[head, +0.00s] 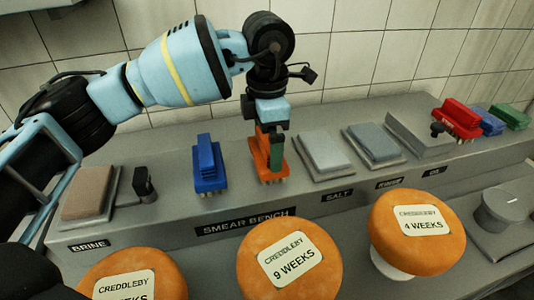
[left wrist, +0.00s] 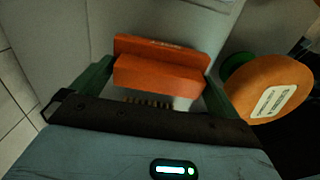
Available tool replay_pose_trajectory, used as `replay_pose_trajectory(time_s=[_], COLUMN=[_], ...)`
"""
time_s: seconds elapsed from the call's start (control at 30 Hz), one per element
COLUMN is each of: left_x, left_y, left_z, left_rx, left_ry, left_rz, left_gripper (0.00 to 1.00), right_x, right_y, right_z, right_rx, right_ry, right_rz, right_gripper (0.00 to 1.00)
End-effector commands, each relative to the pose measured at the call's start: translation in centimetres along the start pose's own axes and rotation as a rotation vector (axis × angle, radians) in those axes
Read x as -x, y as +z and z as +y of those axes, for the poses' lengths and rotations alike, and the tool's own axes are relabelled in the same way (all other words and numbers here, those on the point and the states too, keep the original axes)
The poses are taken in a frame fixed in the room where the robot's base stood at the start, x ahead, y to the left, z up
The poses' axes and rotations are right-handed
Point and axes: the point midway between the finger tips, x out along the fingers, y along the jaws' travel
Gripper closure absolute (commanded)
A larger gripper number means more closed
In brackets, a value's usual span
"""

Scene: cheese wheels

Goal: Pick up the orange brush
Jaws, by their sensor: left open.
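The orange brush (head: 262,160) stands bristles down on the grey smear bench, behind the "SMEAR BENCH" label. My left gripper (head: 270,148) is directly above it, pointing down, and partly covers it in the head view. In the left wrist view the orange brush (left wrist: 160,72) lies between the two green fingers of the left gripper (left wrist: 155,85), one at each end. The fingers are apart and I cannot tell whether either touches the brush. Some pale bristles show below its orange body. My right gripper is not in view.
A blue brush (head: 208,165) stands left of the orange one. Grey pads (head: 325,152) lie to the right, and a red brush (head: 457,118) stands farther right. Orange cheese wheels (head: 289,267) stand in front of the bench. A tiled wall (head: 350,60) is behind.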

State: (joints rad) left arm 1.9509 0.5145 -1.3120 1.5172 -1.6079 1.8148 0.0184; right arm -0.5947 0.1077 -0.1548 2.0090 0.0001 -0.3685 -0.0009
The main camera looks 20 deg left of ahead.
Motion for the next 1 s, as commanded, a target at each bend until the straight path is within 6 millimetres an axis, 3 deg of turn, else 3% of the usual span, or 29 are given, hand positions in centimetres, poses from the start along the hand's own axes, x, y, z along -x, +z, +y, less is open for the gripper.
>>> replay_pose_trajectory(time_s=[0.2,0.5,0.77,1.0], left_x=[-0.1,0.0,0.2,1.7], left_y=[0.0,0.0,0.0,0.0], left_z=[0.0,0.0,0.0,0.0], left_rx=[0.000,0.000,0.000,0.000], left_ry=[0.000,0.001,0.001,0.001], left_rz=[0.000,-0.001,-0.001,-0.002], left_gripper=[0.01,0.37,0.37,0.37], right_x=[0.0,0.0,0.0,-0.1], right_y=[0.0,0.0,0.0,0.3], right_z=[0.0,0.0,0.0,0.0], right_rx=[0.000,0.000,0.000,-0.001], right_ry=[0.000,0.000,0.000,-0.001], right_rz=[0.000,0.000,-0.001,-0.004], right_gripper=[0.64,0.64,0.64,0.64])
